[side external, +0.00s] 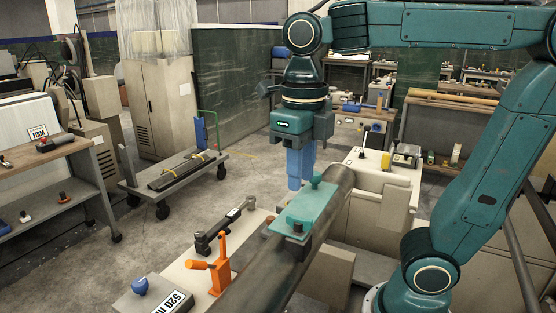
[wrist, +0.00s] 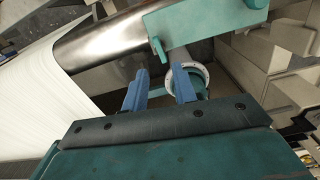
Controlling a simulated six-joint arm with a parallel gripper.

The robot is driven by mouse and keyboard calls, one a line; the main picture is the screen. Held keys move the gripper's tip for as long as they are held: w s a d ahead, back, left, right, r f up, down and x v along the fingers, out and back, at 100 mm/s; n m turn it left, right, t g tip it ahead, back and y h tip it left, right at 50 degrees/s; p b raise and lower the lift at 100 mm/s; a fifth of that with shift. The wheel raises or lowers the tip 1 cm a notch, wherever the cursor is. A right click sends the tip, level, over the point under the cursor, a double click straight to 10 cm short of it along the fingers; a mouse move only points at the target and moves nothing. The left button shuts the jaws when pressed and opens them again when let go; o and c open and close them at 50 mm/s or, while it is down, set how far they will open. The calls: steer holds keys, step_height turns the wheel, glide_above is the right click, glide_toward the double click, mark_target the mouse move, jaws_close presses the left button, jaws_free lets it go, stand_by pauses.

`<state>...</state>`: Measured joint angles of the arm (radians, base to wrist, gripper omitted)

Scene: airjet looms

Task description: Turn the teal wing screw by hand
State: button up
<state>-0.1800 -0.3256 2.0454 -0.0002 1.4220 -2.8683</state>
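In the wrist view, a round teal part (wrist: 192,90) sits inside a pale ring with marks, with a teal wing-like bar (wrist: 157,92) reaching left from it. It looks like the wing screw. My gripper (wrist: 158,78) is open, its two blue fingers apart; the right finger covers part of the ring and the bar shows between the fingers. I cannot tell whether they touch. In the side view, my gripper (side external: 300,180) points down behind the dark beam, its tips close to a teal plate (side external: 303,212) with a teal knob (side external: 316,182). The ringed part is hidden there.
The dark metal beam (side external: 262,270) runs diagonally beside the fingers; the teal plate (wrist: 195,22) lies just ahead in the wrist view. White sheeting (wrist: 40,95) is on the left. An orange lever (side external: 219,272) and a blue knob (side external: 140,286) stand in front.

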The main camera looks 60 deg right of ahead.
mark_target(299, 219)
steer(key=shift+f, duration=3.9)
steer(key=shift+f, duration=0.1)
jaws_close()
